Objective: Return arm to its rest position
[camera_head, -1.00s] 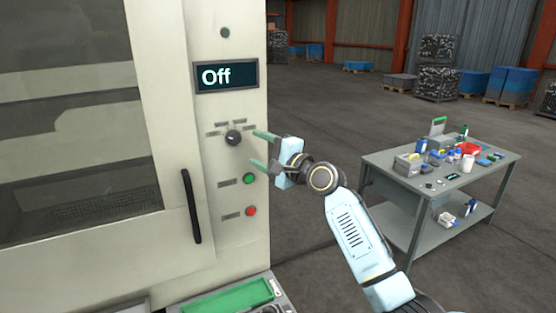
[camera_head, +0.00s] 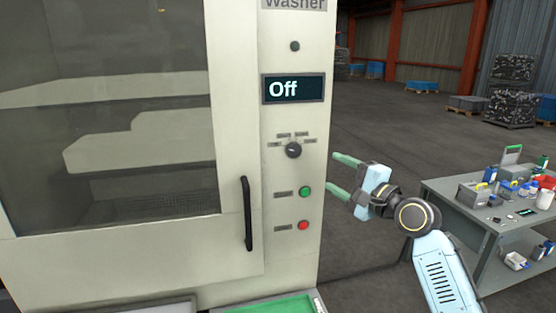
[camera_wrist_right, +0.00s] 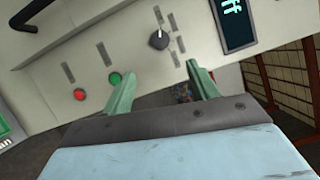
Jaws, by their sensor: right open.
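My right gripper (camera_head: 338,175) is open and empty, its two green fingers pointing left. It is in the air just right of the washer's control panel, apart from it. In the right wrist view its fingers (camera_wrist_right: 160,85) are spread, with nothing between them but background and panel. The washer (camera_head: 235,255) has a display (camera_head: 293,89) reading "Off". A dark knob (camera_head: 293,150), a green button (camera_head: 305,191) and a red button (camera_head: 303,225) sit below it. The knob also shows in the right wrist view (camera_wrist_right: 158,39). My left gripper is not in view.
The washer's black door handle (camera_head: 248,213) stands left of the buttons; the door looks shut. A grey table (camera_head: 470,200) with several small items is at the right, behind my right arm. A green tray (camera_head: 275,306) is at the bottom edge. Open floor lies behind.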

